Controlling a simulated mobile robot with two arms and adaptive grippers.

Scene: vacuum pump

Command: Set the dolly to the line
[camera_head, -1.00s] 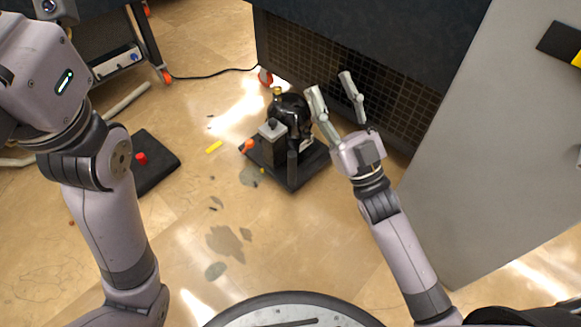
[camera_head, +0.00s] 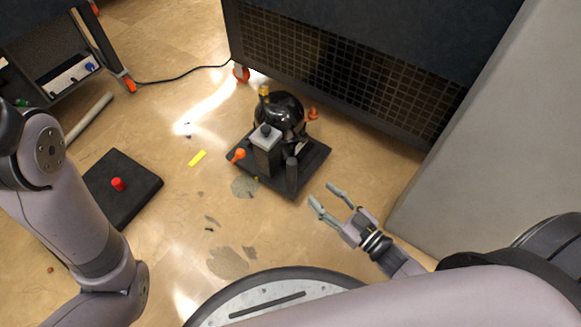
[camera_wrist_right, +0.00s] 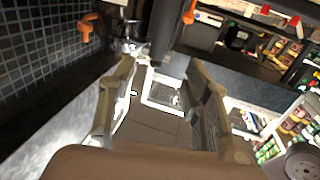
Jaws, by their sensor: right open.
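The dolly (camera_head: 314,163) is a low black square base on the tiled floor, carrying a round black pump (camera_head: 279,115) and a grey box (camera_head: 265,140). Orange parts show at its left and far right, and a dark upright post (camera_head: 291,172) stands near its front corner. A short yellow strip (camera_head: 197,158) lies on the floor left of the dolly, apart from it. My right gripper (camera_head: 327,197) is open and empty, just right of the dolly's front corner, with a gap between. In the right wrist view its open fingers (camera_wrist_right: 158,105) frame no object held. My left gripper is outside the head view.
A dark cabinet with a mesh grille (camera_head: 340,75) stands behind the dolly, and a grey panel (camera_head: 465,120) to the right. A black pad with a red knob (camera_head: 117,184) lies at left. A cable (camera_head: 185,78) runs along the back.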

